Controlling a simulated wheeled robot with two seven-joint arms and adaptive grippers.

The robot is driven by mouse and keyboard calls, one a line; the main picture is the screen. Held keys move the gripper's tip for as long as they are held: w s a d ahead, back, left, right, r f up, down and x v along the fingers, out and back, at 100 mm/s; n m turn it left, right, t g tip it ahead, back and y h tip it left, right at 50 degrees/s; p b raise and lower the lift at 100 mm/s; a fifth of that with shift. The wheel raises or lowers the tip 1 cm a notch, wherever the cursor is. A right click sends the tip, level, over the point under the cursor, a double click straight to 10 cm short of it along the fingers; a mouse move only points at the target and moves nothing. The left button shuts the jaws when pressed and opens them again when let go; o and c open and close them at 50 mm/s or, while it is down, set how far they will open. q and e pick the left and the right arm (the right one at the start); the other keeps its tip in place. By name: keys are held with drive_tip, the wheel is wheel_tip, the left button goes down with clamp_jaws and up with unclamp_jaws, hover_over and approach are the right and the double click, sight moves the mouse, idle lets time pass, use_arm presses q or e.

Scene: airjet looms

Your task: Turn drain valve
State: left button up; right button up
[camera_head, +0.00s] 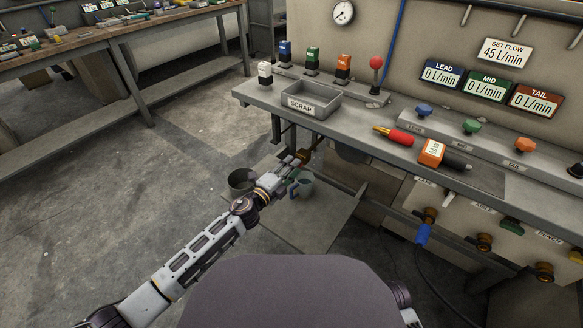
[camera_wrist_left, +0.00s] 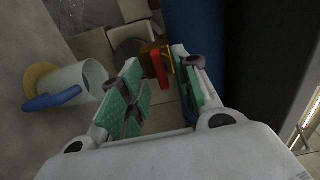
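The drain valve is a brass body (camera_head: 316,141) with a red lever, under the bench's left end; in the left wrist view the brass body (camera_wrist_left: 150,49) and red lever (camera_wrist_left: 161,69) show just ahead of my gripper. My left gripper (camera_head: 292,171) reaches down to it, partly covering it in the head view. In the left wrist view the green-padded fingers (camera_wrist_left: 157,62) are open, with the lever appearing between their tips, nearer the right finger. I cannot tell whether they touch. My right gripper is not in view.
The bench (camera_head: 350,124) overhangs to the right, carrying a scrap tray (camera_head: 311,93). Open floor lies to the left.

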use_arm(q)
drive_tip(key=v, duration=0.5)
drive_tip(key=shift+s+a, duration=0.15)
drive_tip(key=shift+s, duration=0.1)
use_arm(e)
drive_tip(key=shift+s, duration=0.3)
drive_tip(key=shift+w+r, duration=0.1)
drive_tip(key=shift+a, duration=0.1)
use_arm(q)
drive_tip(key=shift+s+a, duration=0.15)
drive_tip(key=v, duration=1.1)
drive_tip(key=shift+s, duration=0.25)
idle(0.6)
